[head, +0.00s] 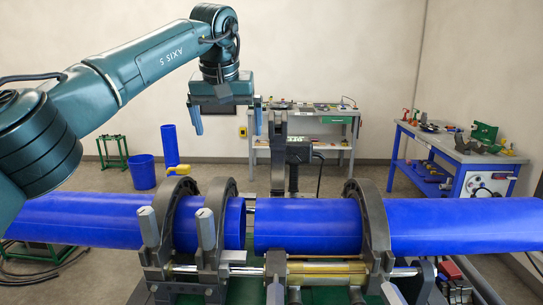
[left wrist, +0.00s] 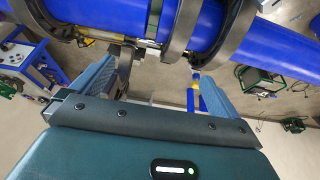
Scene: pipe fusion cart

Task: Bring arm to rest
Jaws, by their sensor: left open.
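My left arm (head: 110,85) comes in from the left and arches over the fusion cart. My left gripper (head: 227,118) hangs fingers down above and behind the pipes, open, with nothing between its two blue fingers. In the left wrist view the open gripper (left wrist: 150,85) shows below the pipe and clamps, apart from them. The left blue pipe (head: 90,218) and the right blue pipe (head: 305,226) lie in dark ring clamps (head: 372,220), with a narrow gap between their ends. My right gripper is not in view.
A dark upright tool (head: 297,150) stands behind the pipe gap. A grey bench (head: 330,143) is at the back wall, and a blue workbench (head: 455,150) with tools is at the right. A blue bin (head: 142,172) stands at the back left. Open air surrounds the left gripper.

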